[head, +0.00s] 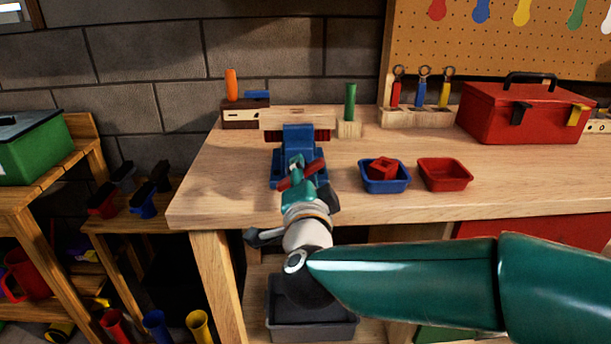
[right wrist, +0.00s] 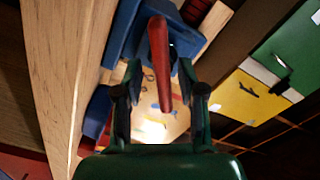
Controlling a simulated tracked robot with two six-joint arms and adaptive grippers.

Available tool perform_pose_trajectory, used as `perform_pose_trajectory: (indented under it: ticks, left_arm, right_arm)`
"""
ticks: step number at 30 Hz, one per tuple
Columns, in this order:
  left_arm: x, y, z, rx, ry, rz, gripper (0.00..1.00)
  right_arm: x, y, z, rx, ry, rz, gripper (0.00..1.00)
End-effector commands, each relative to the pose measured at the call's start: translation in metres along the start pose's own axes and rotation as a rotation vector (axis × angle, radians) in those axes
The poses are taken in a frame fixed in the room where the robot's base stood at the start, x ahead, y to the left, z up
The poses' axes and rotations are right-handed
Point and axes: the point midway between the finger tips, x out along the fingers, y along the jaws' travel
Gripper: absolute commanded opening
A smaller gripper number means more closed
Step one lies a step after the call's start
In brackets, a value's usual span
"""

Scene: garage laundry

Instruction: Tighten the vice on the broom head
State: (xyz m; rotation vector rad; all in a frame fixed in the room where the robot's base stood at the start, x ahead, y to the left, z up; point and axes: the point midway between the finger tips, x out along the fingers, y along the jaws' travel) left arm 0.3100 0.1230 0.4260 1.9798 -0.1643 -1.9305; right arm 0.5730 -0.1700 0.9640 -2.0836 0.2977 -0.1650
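The blue vice (head: 299,134) stands on the workbench near its front edge. The broom head (head: 285,119), a pale wood block with dark red bristles below, sits at the vice's jaws; the vice body hides its middle, so I cannot tell how tightly it is held. The vice's red handle (head: 311,169) slants across the front of the vice; it also shows in the right wrist view (right wrist: 160,62). My right gripper (right wrist: 160,72) is at the handle. Its fingers stand open on either side of the red bar, with gaps visible. My left gripper is not in view.
A blue tray (head: 371,184) with a red piece and a red tray (head: 446,175) lie right of the vice. A red toolbox (head: 520,115) and a tool rack (head: 415,117) stand farther back. The bench front between vice and left edge is clear.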

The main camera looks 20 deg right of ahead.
Motion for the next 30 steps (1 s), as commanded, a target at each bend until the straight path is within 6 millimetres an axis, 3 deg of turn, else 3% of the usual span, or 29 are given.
perform_pose_trajectory:
  ticks: [8,21,30]
  left_arm:
    - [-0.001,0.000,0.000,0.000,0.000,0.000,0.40]
    - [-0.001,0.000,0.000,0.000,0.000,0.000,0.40]
    - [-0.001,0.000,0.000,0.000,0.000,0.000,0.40]
  right_arm:
    - [-0.022,-0.002,0.000,0.000,-0.002,-0.005,0.40]
    - [-0.104,0.000,0.001,0.000,-0.004,-0.003,0.40]
    - [-0.121,0.002,0.001,-0.001,0.000,0.002,0.40]
